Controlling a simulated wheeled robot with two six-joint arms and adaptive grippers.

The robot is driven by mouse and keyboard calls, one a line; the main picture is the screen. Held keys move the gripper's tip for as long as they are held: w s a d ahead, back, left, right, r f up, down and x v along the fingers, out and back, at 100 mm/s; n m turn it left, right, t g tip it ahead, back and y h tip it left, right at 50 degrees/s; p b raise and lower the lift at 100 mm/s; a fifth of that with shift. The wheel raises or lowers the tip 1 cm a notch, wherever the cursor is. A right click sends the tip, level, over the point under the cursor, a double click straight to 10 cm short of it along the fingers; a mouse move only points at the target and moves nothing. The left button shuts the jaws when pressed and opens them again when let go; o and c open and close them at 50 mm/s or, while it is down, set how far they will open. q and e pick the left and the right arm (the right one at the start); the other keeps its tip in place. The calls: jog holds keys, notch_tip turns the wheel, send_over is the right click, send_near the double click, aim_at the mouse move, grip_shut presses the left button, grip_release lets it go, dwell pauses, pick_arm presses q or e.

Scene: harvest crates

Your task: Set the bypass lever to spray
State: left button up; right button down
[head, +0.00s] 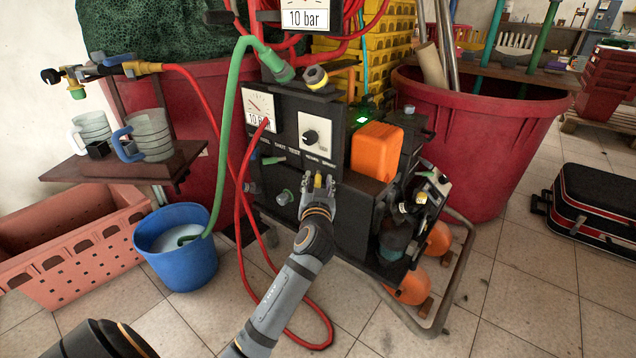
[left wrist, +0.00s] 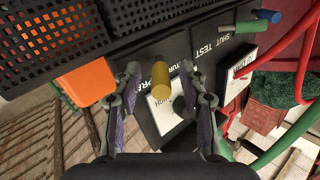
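The yellow bypass lever (head: 318,181) sticks out of the dark panel of the sprayer (head: 342,207), below the RETURN and SPRAY labels. In the left wrist view the yellow lever (left wrist: 160,78) stands between the fingers of my left gripper (left wrist: 160,92), beside the printed SPRAY word. The fingers are apart, with a gap visible on both sides of the lever. In the head view my left gripper (head: 318,199) is at the panel front and partly covers the lever's surroundings. The exact lever setting is hard to tell. My right gripper is not in view.
A green-handled lever (head: 273,160) sits left on the panel near SHUT and TEST; it shows in the left wrist view (left wrist: 240,27). A red hose (head: 241,190) loops beside the arm. An orange block (head: 376,151) is on the right, a blue bucket (head: 177,262) on the left.

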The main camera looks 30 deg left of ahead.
aim_at(318, 185)
pick_arm(q)
jog(key=v, duration=0.7)
jog(key=shift+s+d, duration=0.15)
jog(key=shift+s, duration=0.1)
dwell(0.3)
